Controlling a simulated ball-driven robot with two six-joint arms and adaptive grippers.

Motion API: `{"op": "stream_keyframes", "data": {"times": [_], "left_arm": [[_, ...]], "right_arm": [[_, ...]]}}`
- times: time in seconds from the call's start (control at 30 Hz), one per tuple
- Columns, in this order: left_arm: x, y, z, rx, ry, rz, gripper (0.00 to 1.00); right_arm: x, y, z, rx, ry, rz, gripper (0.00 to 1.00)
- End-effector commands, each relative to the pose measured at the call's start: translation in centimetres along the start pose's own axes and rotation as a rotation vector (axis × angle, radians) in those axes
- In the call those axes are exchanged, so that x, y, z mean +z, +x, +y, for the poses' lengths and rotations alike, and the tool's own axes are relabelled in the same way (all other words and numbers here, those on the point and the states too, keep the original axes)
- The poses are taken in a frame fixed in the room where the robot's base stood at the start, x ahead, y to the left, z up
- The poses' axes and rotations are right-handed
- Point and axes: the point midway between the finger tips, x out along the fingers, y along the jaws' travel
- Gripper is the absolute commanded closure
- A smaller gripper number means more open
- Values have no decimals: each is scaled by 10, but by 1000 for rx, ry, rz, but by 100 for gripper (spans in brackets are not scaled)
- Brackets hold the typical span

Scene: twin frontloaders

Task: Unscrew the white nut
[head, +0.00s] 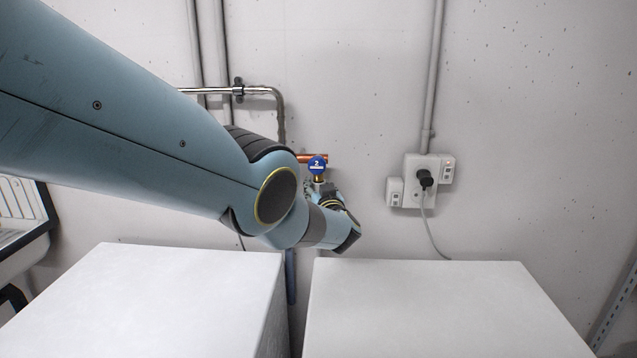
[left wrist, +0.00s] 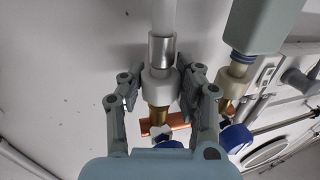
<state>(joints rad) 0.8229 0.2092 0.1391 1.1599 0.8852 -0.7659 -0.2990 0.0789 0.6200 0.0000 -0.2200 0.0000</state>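The white nut (left wrist: 158,79) sits above a brass fitting in the left wrist view, with a silver sleeve and a pale hose (left wrist: 162,14) behind it. My left gripper (left wrist: 160,92) has one finger on each side of the nut, and both pads appear to touch it. In the head view my left wrist hides the nut and most of the gripper. A blue valve knob marked 2 (head: 317,165) shows by the copper pipe (head: 312,158), just above my wrist. My right gripper is not in view.
A second pale nut on a brass fitting (left wrist: 232,75) stands close to the right of the gripper, above a blue knob (left wrist: 236,138). Two white appliance tops (head: 150,295) (head: 440,300) lie below, with a narrow gap between. A wall socket with a plug (head: 424,179) is to the right.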

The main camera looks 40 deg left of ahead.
Motion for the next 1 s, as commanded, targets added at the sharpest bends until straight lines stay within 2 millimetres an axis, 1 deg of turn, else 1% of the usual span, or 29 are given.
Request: {"op": "stream_keyframes", "data": {"times": [0.03,0.1,0.13,0.3,0.43,0.57,0.67,0.7,0.83,1.0], "left_arm": [[0,0,0,1,0,0,85],[0,0,0,1,0,0,94],[0,0,0,1,0,0,97],[0,0,0,4,1,0,97],[-2,0,-2,48,3,1,97],[-3,0,-2,149,5,1,97],[-2,0,-4,272,8,2,97],[0,0,1,261,-1,1,63],[1,0,1,257,-1,1,47],[1,0,0,256,-1,1,47]], "right_arm": [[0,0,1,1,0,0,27],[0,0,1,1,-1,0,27],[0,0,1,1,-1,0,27],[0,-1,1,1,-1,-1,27],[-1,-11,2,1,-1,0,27],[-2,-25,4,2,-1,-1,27],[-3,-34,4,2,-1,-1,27],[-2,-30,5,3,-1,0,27],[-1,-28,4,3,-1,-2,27],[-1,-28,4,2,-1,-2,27]]}}
